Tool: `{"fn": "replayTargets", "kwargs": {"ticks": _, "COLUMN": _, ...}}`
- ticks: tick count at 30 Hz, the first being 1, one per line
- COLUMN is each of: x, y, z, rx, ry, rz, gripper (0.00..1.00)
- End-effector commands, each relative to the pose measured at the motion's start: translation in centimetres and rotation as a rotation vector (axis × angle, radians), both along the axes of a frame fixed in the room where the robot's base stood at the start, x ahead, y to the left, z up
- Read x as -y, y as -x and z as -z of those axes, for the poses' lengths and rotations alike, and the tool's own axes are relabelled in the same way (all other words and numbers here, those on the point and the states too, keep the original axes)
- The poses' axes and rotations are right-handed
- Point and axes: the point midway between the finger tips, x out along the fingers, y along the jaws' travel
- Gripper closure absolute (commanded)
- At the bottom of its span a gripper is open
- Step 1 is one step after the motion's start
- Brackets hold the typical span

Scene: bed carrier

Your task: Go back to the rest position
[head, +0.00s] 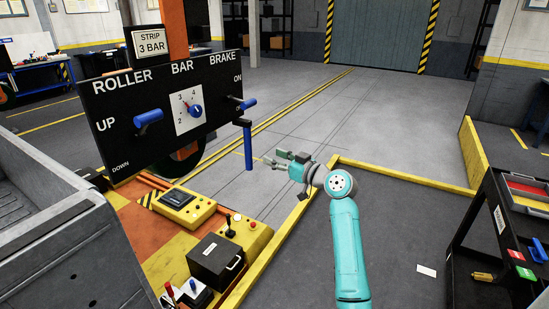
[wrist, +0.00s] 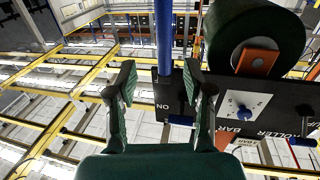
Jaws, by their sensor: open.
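My gripper (head: 277,161) is at the end of my teal arm, in the middle of the head view. It is open and empty, right of the black control panel (head: 150,148) and close to the blue brake handle (head: 248,145). In the wrist view the open fingers of my gripper (wrist: 160,82) have nothing between them that I can tell is held. The blue post of the brake handle (wrist: 164,38) shows beyond them. The panel also has a blue roller lever (head: 148,119) and a bar dial (head: 195,110).
An orange and yellow console with a yellow control box (head: 184,205) and a black box (head: 215,259) stands below the panel. A grey bin (head: 50,230) is at left. A black rack with trays (head: 505,235) is at right. Yellow low barriers (head: 405,175) edge the floor; grey floor lies open beyond.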

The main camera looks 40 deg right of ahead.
Motion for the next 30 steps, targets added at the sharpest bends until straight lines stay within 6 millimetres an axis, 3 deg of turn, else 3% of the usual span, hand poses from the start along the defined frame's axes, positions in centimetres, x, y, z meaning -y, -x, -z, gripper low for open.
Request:
{"fn": "replayTargets", "kwargs": {"ticks": 10, "x": -0.1, "y": 0.0, "z": 0.2, "rx": -0.001, "ry": -0.002, "rz": 0.001, "gripper": 0.48}}
{"fn": "replayTargets", "kwargs": {"ticks": 14, "x": -1.2, "y": 0.2, "z": 2.2, "rx": -0.015, "ry": -0.020, "rz": 0.014, "gripper": 0.48}}
{"fn": "replayTargets", "kwargs": {"ticks": 23, "x": -7.6, "y": 3.4, "z": 13.1, "rx": -0.094, "ry": -0.116, "rz": 0.103, "gripper": 0.48}}
{"fn": "replayTargets", "kwargs": {"ticks": 30, "x": -13.3, "y": 8.4, "z": 20.7, "rx": -0.155, "ry": -0.163, "rz": 0.174, "gripper": 0.48}}
